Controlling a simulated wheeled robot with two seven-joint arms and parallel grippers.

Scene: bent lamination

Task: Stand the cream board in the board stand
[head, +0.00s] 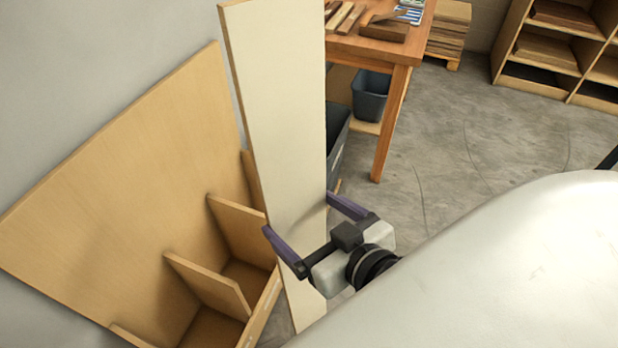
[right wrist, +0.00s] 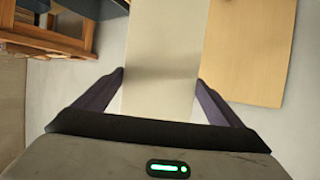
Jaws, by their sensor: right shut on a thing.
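The cream board (head: 285,110) is long and stands nearly upright, slightly tilted, in the head view. My right gripper (head: 300,229) is shut on its two long edges near the lower part. In the right wrist view the cream board (right wrist: 163,55) runs between the two fingers of the gripper (right wrist: 160,82). The wooden board stand (head: 130,200) is at the left, with a tall back panel and several low dividers. The board is at the right of the stand's end, in front of it; I cannot tell whether its lower end touches anything. My left gripper is not in view.
A wooden workbench (head: 378,50) with wood pieces stands behind the board, with a dark grey bin (head: 370,95) below. A shelf unit (head: 555,50) and a stack of boards (head: 449,30) are at the back right. Concrete floor (head: 450,140) between them is clear.

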